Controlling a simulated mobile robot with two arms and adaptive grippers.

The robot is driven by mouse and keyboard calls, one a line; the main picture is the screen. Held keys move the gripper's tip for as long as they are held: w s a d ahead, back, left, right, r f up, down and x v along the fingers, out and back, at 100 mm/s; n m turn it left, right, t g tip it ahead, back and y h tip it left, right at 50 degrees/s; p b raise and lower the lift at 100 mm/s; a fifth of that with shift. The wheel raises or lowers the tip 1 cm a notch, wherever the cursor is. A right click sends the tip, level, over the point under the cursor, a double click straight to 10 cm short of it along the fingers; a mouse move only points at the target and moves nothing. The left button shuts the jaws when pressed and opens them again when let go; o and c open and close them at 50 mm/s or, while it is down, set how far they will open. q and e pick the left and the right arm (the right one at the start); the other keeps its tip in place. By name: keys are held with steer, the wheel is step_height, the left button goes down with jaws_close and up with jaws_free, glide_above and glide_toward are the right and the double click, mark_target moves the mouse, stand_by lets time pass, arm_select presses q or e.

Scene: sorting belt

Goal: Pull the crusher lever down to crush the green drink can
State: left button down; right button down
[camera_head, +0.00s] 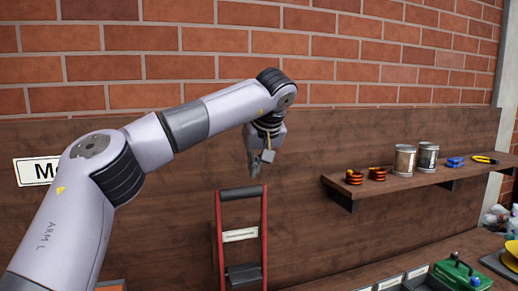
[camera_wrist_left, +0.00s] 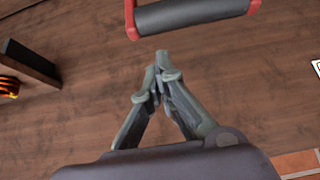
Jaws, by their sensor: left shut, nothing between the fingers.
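The crusher lever (camera_head: 217,235) is a red frame with a dark grip bar (camera_head: 241,193) across its top, standing upright. A pale label plate and a dark block show between its red arms. My left gripper (camera_head: 254,170) is just above the grip bar in the head view, pointing down, shut and empty. In the left wrist view its fingertips (camera_wrist_left: 160,65) meet, with a visible gap to the dark grip bar (camera_wrist_left: 190,12) and its red corners. The green drink can is not visible in either view. My right gripper is not in view.
A wooden shelf (camera_head: 420,187) on the right carries two metal cans (camera_head: 404,160), copper coils (camera_head: 354,177), a blue item and yellow-handled pliers. Below are labelled bins and a green box (camera_head: 462,275) with a joystick. A wooden panel and brick wall stand behind.

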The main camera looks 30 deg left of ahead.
mark_target(259, 189)
arm_select(q)
steer(key=shift+s+d+f+p, duration=0.55)
steer(key=shift+s+d+f, duration=0.4)
steer(key=shift+d+f, duration=0.2)
steer(key=shift+a+f, duration=0.1)
steer(key=shift+f, duration=0.1)
steer(key=shift+w+a, duration=0.1)
